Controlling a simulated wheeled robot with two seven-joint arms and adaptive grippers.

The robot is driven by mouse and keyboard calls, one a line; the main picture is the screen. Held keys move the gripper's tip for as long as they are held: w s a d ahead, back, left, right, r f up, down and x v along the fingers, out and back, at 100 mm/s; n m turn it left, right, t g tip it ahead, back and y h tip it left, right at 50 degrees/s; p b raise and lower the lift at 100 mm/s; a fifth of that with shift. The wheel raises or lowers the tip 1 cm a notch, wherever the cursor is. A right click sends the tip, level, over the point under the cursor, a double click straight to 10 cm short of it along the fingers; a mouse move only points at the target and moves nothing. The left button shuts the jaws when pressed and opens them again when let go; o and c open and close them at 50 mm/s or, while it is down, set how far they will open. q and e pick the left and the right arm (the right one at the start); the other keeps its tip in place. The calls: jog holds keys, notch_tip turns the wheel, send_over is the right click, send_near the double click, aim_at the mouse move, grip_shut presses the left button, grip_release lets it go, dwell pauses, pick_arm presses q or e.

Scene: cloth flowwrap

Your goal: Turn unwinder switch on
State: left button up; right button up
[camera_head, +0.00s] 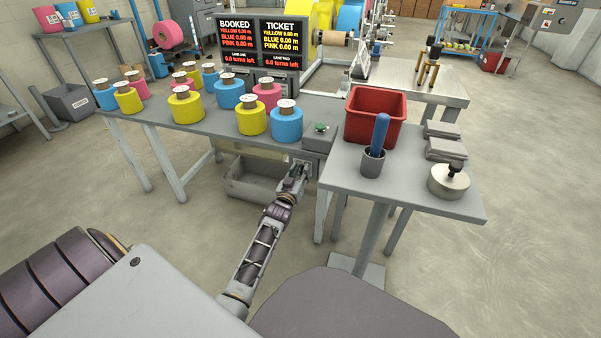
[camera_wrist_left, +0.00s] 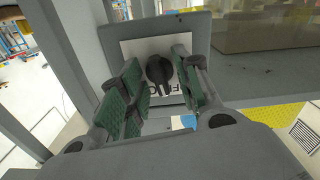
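The unwinder switch is a black rotary knob (camera_wrist_left: 160,72) on a white plate (camera_wrist_left: 133,48) with partly hidden lettering. It shows in the left wrist view, fixed to a grey panel. My left gripper (camera_head: 292,181) is in front of the grey bench's leg, below the tabletop. In the left wrist view its green-padded fingers (camera_wrist_left: 157,80) are apart, one on each side of the knob. I cannot tell whether the pads touch the knob. In the head view the gripper hides most of the switch. My right gripper is not in view.
Several coloured spools (camera_head: 186,106) and a control box with a green button (camera_head: 320,128) stand on the bench. A grey bin (camera_head: 250,188) lies below. A side table (camera_head: 410,190) at right holds a red tub (camera_head: 376,112) and a blue-handled tool (camera_head: 380,133).

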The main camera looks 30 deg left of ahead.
pick_arm(q)
grip_shut()
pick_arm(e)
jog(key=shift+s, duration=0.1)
pick_arm(q)
jog(key=shift+r+m+p, duration=0.1)
jog(key=shift+m+p, duration=0.2)
jog(key=shift+p, duration=0.1)
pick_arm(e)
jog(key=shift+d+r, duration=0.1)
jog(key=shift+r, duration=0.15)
pick_arm(q)
jog(key=shift+m+p, duration=0.95)
jog(key=shift+m, duration=0.15)
jog(key=shift+m+p, duration=0.75)
jog(key=shift+m, duration=0.35)
jog(key=shift+d+m+p, duration=0.1)
jog(key=shift+m+p, duration=0.25)
jog(key=shift+m, duration=0.55)
jog(key=shift+m+p, duration=0.3)
jog(key=shift+m, duration=1.7)
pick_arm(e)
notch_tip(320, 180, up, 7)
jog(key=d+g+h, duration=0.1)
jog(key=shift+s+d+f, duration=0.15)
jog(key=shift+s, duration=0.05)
